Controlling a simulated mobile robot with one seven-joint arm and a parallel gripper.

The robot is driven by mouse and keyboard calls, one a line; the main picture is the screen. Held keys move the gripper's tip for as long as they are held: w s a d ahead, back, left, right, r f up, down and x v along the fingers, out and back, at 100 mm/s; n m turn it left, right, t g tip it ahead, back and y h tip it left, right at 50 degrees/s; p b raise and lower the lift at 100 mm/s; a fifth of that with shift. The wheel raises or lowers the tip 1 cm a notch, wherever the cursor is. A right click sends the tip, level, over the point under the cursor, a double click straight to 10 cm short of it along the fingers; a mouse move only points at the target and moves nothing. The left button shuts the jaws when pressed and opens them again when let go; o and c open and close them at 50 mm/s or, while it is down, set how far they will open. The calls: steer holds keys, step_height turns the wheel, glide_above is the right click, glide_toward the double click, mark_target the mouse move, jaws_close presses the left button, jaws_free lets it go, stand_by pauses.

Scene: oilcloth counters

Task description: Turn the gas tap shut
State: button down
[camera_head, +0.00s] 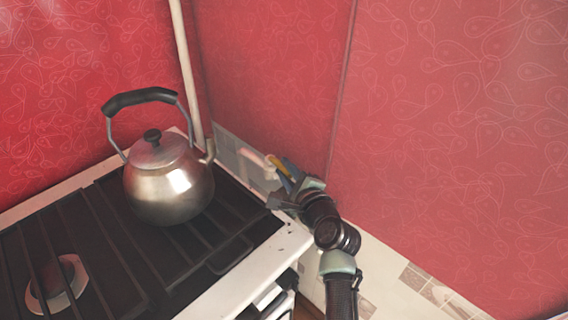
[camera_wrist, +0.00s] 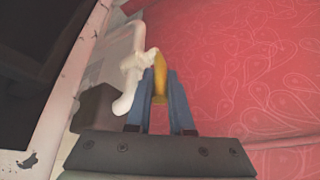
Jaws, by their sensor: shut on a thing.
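The gas tap has a yellow handle (camera_wrist: 160,78) on a white pipe fitting (camera_wrist: 132,64) in the wrist view. In the head view the yellow handle (camera_head: 279,166) is small, low in the corner behind the stove. My gripper (camera_wrist: 161,100) has its two blue fingers on either side of the yellow handle and is shut on it. In the head view my gripper (camera_head: 287,178) reaches the tap from the right, and it hides part of the tap. The handle points along the fingers; its angle to the pipe is hard to tell.
A steel kettle (camera_head: 168,190) with a black handle stands on the black stove grate (camera_head: 120,250), left of my arm. The stove's white edge (camera_head: 262,262) runs close by. A white vertical pipe (camera_head: 186,75) rises behind the kettle. Red patterned walls (camera_head: 450,130) close off the corner.

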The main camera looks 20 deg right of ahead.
steer(key=shift+a+r+h+p, duration=0.3)
steer(key=shift+a+r+p, duration=0.1)
steer(key=shift+p, duration=0.2)
steer(key=m+h+p, duration=0.1)
steer(key=p, duration=0.1)
steer(key=shift+d+p, duration=0.1)
steer(key=shift+p, duration=0.2)
steer(key=shift+a+m+h+p, duration=0.3)
steer(key=shift+m+h+p, duration=0.1)
steer(key=shift+p, duration=0.65)
steer(key=shift+s+f+h+p, duration=0.1)
steer(key=shift+f+h+p, duration=0.25)
steer(key=shift+p, duration=0.3)
steer(key=shift+m, duration=0.3)
steer(key=c, duration=0.8)
jaws_free()
steer(key=shift+s, duration=0.1)
